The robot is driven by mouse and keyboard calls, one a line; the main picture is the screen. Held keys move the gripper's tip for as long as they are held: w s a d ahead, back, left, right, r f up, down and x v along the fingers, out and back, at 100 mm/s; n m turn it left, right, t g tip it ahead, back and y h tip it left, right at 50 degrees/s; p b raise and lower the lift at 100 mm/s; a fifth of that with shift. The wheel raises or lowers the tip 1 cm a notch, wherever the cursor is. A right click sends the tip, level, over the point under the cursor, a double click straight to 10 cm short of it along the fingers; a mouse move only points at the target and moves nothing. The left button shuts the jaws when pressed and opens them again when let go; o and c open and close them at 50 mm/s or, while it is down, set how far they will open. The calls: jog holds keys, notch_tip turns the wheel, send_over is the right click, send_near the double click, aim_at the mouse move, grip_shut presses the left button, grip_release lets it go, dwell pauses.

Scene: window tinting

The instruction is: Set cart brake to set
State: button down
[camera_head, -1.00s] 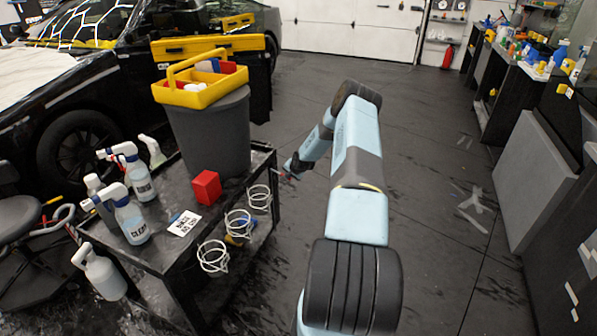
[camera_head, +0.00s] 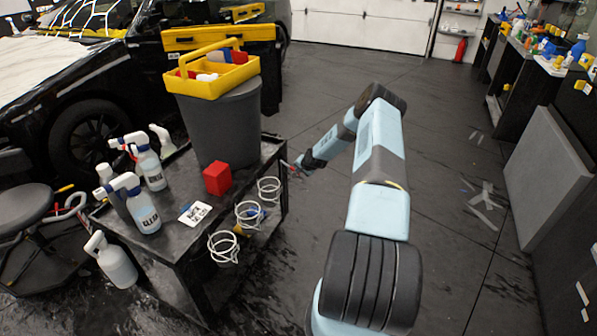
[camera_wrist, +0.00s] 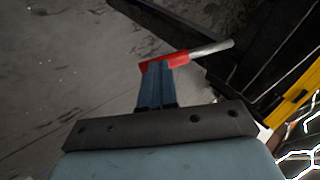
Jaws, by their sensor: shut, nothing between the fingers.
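The black cart (camera_head: 165,245) stands left of my arm in the head view. A lever with a red grip (camera_wrist: 180,59) and a bare metal rod (camera_wrist: 212,48) shows in the wrist view; its rod runs right toward the dark cart side. My gripper (camera_wrist: 156,66) is shut, and its blue fingertips overlap the red grip in the picture. I cannot tell whether they touch it. In the head view my gripper (camera_head: 296,169) is beside the cart's far right corner, where a small red spot shows; the lever is mostly too small to make out.
On the cart stand a grey bin (camera_head: 222,125) with a yellow caddy (camera_head: 214,84), a red block (camera_head: 217,178), a white card (camera_head: 195,213) and several spray bottles (camera_head: 144,212). Wire ring holders (camera_head: 249,214) stick out on its right side.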

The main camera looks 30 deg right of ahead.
jog(key=shift+s, duration=0.1)
jog(key=v, duration=1.3)
jog(key=shift+d+r, duration=0.3)
jog(key=shift+r, duration=0.1)
